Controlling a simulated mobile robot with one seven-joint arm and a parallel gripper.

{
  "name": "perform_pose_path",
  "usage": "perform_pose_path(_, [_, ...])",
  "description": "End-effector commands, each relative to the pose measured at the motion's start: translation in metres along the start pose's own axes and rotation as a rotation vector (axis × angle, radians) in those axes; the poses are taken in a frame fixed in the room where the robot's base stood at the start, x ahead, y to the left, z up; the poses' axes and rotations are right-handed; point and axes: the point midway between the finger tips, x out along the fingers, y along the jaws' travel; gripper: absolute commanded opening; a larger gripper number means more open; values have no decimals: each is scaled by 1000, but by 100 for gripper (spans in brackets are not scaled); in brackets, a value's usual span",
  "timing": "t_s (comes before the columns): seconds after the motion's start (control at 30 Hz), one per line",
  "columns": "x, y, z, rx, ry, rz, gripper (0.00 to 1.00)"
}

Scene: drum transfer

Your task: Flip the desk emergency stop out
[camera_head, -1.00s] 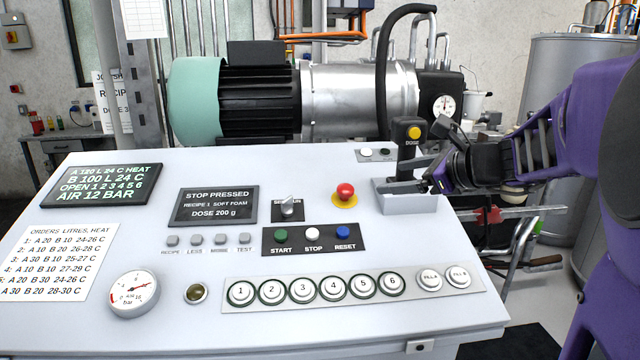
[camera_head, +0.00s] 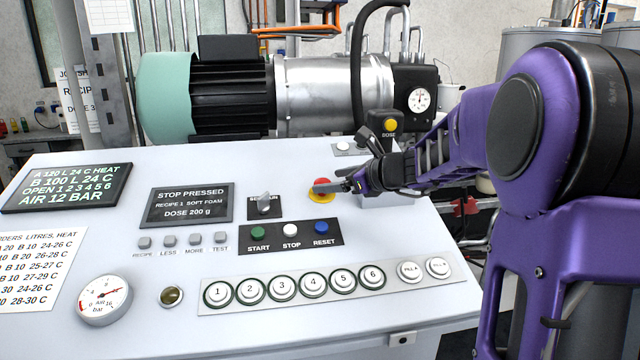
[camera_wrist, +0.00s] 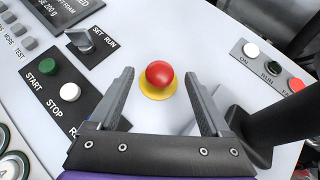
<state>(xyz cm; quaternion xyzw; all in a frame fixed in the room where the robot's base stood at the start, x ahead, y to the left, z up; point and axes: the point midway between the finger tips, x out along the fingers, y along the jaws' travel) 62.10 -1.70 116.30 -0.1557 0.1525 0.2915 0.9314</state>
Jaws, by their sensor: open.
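The emergency stop is a red mushroom button (camera_head: 322,184) on a yellow disc, set in the sloped desk top (camera_head: 120,300). In the head view my gripper (camera_head: 335,187) is at the button and partly covers it from the right. In the wrist view the red button (camera_wrist: 160,74) stands ahead of my open gripper (camera_wrist: 159,88), roughly midway between the two fingers. The fingers show apart from the button there, with nothing between them held. The desk display (camera_head: 186,204) reads "STOP PRESSED".
Left of the button is the selector switch (camera_head: 264,202). Below it is a panel with start, stop and reset buttons (camera_head: 291,230). The pendant with a yellow dose button (camera_head: 389,125) hangs behind my gripper. A row of numbered buttons (camera_head: 313,284) lies near the desk's front.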

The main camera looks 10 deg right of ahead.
Motion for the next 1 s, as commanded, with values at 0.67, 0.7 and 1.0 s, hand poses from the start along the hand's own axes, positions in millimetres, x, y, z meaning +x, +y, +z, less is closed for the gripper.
perform_pose_path(0.67, [41, 0, 0, -1, 0, -1, 76])
perform_pose_path(0.7, [41, 0, 0, -1, 0, -1, 69])
perform_pose_path(1.0, [41, 0, 0, -1, 0, -1, 15])
